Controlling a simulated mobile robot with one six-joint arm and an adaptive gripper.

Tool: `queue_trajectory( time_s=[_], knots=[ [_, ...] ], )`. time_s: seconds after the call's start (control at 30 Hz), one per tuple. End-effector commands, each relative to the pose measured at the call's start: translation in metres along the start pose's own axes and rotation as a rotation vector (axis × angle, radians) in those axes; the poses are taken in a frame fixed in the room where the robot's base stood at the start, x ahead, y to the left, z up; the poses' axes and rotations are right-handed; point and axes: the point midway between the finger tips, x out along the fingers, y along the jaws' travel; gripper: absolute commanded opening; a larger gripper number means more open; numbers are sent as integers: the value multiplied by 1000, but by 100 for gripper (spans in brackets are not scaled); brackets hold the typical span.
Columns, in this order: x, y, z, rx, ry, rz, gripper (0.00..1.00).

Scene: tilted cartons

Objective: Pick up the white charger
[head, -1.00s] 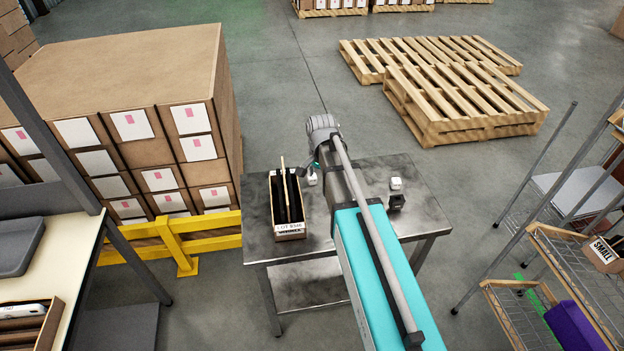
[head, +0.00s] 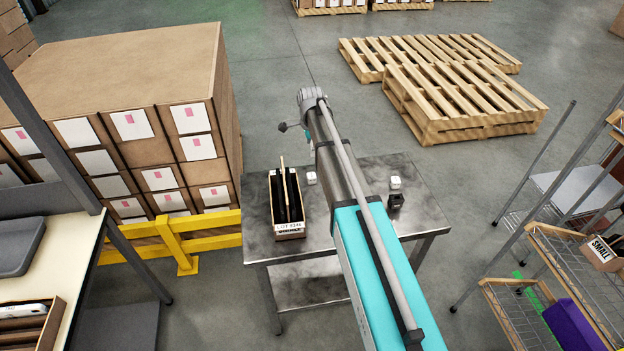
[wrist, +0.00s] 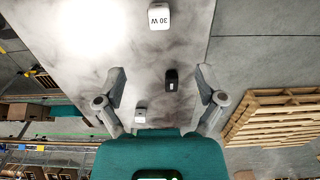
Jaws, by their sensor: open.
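A white charger (wrist: 159,17) marked "30 W" stands on the metal table at the top of the wrist view, beyond my fingertips. Lower down are a black block (wrist: 171,79) and a small pale block (wrist: 140,114). In the head view one white block (head: 311,178) stands left of my arm and another white block (head: 395,183) stands right of it, by a black block (head: 395,201). My gripper (wrist: 160,85) is open and empty, with its fingers spread wide. In the head view my arm reaches past the table's far edge, and the fingers are mostly hidden.
A carton (head: 290,231) with dark upright items stands on the metal table (head: 345,258), left of my arm. A yellow barrier (head: 185,240) and stacked boxes (head: 150,70) are at left. Wooden pallets (head: 460,95) lie beyond. Wire shelving (head: 510,320) is at right.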

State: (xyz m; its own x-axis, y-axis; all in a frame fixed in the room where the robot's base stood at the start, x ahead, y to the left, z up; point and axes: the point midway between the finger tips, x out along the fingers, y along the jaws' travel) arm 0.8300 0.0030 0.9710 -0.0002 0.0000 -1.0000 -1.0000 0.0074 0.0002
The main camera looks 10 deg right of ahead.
Motion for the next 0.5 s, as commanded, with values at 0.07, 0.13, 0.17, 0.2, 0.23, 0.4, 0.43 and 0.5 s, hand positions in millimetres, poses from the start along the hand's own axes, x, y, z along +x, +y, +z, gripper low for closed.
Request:
queue_trajectory(
  time_s=[0.07,0.13,0.17,0.2,0.23,0.4,0.43,0.5],
  knots=[
    [0,0,0,-1,0,0,89],
    [2,0,0,-1,0,0,89],
    [3,0,0,-1,0,0,89],
    [4,0,0,-2,0,0,89],
    [6,0,0,-2,0,0,89],
    [18,0,1,-2,0,0,89],
    [20,0,1,-3,0,0,89],
    [26,0,1,-3,0,0,89]
  ],
)
